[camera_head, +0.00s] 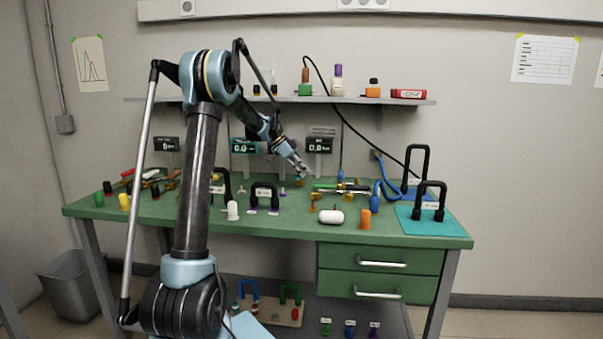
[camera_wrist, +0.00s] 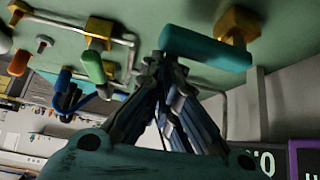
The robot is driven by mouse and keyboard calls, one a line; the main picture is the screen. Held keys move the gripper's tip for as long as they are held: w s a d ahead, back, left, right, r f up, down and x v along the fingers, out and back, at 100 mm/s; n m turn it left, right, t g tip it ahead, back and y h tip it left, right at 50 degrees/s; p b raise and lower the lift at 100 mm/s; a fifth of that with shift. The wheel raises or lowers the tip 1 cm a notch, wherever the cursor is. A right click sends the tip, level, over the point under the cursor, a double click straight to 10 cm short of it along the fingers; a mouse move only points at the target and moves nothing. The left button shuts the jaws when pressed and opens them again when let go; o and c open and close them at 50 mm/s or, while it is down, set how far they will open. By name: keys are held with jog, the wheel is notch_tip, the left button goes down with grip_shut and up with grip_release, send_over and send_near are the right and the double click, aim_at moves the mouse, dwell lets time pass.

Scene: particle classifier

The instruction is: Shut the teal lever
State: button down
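The teal lever (camera_wrist: 207,48) shows in the wrist view as a thick bar at top centre. It reaches left from a yellow valve body (camera_wrist: 238,24). My gripper (camera_wrist: 163,64) has its fingertips drawn together beside the lever's left end, with nothing seen between them. I cannot tell whether the tips touch the lever. In the head view my gripper (camera_head: 303,172) points down to the right over the back middle of the green bench (camera_head: 275,228). The lever is too small there to make out clearly.
In the wrist view, a green lever (camera_wrist: 93,67), a blue lever (camera_wrist: 63,80) and an orange one (camera_wrist: 19,62) are left of my gripper. A white capsule (camera_head: 331,217) and an orange cylinder (camera_head: 366,219) stand near the bench front. Black handles (camera_head: 430,198) rise at right.

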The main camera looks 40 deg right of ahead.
jog(key=shift+w+a, duration=0.15)
jog(key=shift+w, duration=0.1)
jog(key=shift+s, duration=0.15)
jog(key=s+d, duration=0.3)
jog(key=shift+s, duration=0.2)
jog(key=v, duration=1)
jog(key=shift+w, duration=0.3)
